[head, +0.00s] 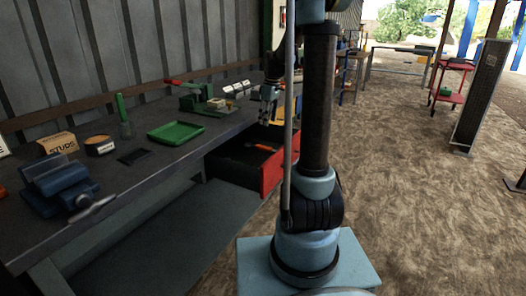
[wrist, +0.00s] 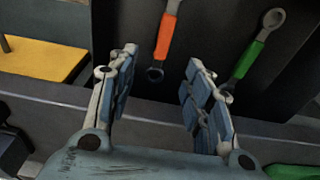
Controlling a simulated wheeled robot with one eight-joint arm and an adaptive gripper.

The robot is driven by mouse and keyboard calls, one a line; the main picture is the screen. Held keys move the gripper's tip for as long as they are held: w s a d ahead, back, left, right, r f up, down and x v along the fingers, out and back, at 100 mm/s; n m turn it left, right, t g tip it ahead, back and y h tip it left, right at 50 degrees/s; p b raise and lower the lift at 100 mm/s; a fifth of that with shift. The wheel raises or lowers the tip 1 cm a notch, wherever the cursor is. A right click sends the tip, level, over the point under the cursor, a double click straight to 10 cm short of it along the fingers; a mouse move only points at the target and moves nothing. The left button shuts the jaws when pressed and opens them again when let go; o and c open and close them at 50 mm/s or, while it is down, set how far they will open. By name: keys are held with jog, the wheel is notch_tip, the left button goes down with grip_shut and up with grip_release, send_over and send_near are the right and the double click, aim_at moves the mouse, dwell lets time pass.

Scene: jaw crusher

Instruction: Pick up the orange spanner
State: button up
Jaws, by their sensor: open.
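The orange spanner (wrist: 165,36) shows in the wrist view at the top middle, lying in the dark drawer with its grey ring end toward me. In the head view it is a small orange mark (head: 262,147) inside the open red-fronted drawer (head: 272,176). My gripper (wrist: 160,75) is open and empty, its fingertips apart on either side below the spanner's ring end in the picture. In the head view my gripper (head: 268,108) is above the bench edge beside the drawer. A green spanner (wrist: 254,52) lies to the right of the orange one.
The dark bench (head: 150,165) carries a green tray (head: 176,133), a blue vise (head: 60,187), a box marked STUDS (head: 57,143) and a green device (head: 203,102). A yellow block (wrist: 40,58) is at the wrist view's left. The floor right of my base is open.

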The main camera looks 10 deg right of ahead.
aim_at(264, 144)
jog(key=f, duration=0.8)
jog(key=shift+w+a+f, duration=0.15)
jog(key=shift+w+a, duration=0.15)
jog(key=shift+a, duration=0.1)
jog(key=shift+s+a+f, duration=0.1)
jog(key=shift+a+f, duration=0.05)
jog(key=shift+f, duration=1.25)
jog(key=shift+a+f, duration=0.15)
jog(key=shift+f, duration=1.2)
grip_shut()
